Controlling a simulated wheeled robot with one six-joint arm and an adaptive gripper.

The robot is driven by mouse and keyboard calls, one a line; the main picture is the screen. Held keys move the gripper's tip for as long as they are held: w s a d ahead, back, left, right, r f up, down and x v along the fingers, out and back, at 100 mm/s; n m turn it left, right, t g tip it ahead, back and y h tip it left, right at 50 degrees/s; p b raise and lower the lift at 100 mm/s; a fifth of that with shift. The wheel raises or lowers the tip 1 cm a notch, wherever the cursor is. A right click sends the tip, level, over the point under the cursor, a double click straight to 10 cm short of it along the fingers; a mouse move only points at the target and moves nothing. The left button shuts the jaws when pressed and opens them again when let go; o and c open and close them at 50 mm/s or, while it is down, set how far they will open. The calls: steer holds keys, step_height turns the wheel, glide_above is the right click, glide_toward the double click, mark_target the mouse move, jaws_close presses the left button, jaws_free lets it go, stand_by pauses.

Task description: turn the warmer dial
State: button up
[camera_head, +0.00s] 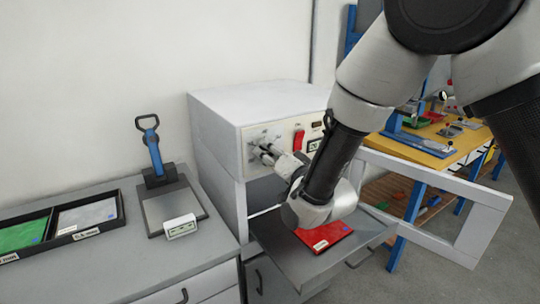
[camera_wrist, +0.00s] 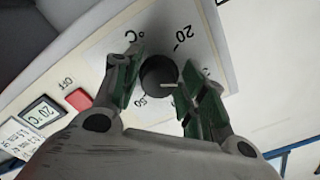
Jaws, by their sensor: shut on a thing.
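The black round dial (camera_wrist: 158,76) sits on that panel in the wrist view, with a pale pointer line towards the right of the picture. My gripper (camera_head: 268,153) reaches the panel from the front. In the wrist view my gripper (camera_wrist: 162,85) has its green-padded fingers on both sides of the dial, shut on it.
A red switch (camera_wrist: 79,99) and a display (camera_wrist: 41,113) reading 20 °C are beside the dial. A red sheet (camera_head: 325,236) lies on a metal tray (camera_head: 290,262) below my arm. The white door (camera_head: 484,221) stands open at right. A blue-handled tool (camera_head: 154,150) stands left.

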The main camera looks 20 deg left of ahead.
stand_by(0.4)
steer(key=o, duration=1)
steer(key=v, duration=1.2)
